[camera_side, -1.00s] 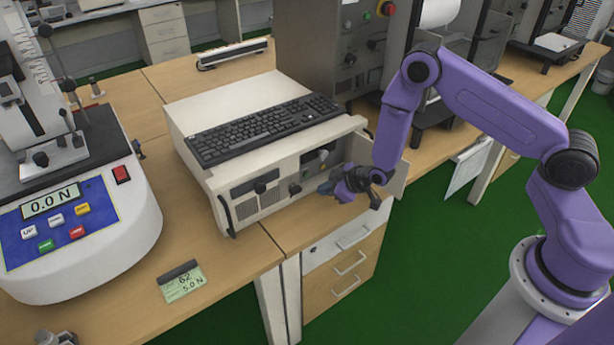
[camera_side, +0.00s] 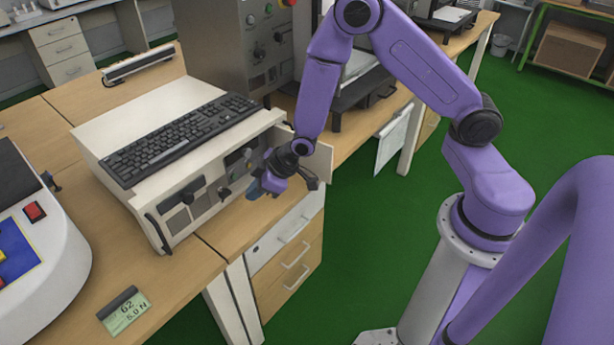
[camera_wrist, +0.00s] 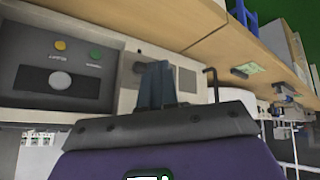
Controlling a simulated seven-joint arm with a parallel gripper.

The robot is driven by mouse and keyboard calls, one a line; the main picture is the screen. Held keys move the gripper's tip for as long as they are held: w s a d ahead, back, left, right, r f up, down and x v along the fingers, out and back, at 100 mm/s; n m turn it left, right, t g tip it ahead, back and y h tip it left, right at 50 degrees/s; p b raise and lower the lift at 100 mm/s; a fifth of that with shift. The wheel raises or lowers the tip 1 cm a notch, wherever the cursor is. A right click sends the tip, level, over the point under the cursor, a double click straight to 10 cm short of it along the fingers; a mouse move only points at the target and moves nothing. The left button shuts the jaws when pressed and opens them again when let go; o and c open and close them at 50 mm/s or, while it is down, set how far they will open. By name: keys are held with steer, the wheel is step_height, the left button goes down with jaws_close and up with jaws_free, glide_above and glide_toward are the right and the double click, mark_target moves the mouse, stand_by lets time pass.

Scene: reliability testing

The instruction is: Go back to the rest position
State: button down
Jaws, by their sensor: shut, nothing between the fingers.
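My gripper (camera_side: 256,192) hangs at the end of my purple arm, in front of the right part of the cream instrument case (camera_side: 180,225) in the side view. Its dark fingers are shut with nothing held. In the wrist view the closed fingers (camera_wrist: 158,85) stand upright in front of a cream front panel. I cannot tell whether the fingertips touch the case.
A black keyboard (camera_side: 180,140) lies on the case. An open cream flap (camera_side: 319,163) is at the case's right end, close beside my gripper. A tester (camera_side: 45,255) and a small label display (camera_side: 124,310) are at left.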

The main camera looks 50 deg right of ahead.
steer(key=s+a+r+n+g, duration=0.15)
steer(key=s+r+g, duration=0.25)
steer(key=s+r, duration=1.05)
steer(key=s+d+r+n+g+h, duration=0.1)
steer(key=s+d+r, duration=0.1)
steer(key=s+d, duration=0.2)
steer(key=s+d+r+n+g+h, duration=0.1)
steer(key=s+d, duration=0.4)
steer(key=s, duration=0.6)
steer(key=shift+s+d+r+h, duration=0.15)
steer(key=shift+r+h, duration=0.45)
steer(key=shift+r, duration=0.2)
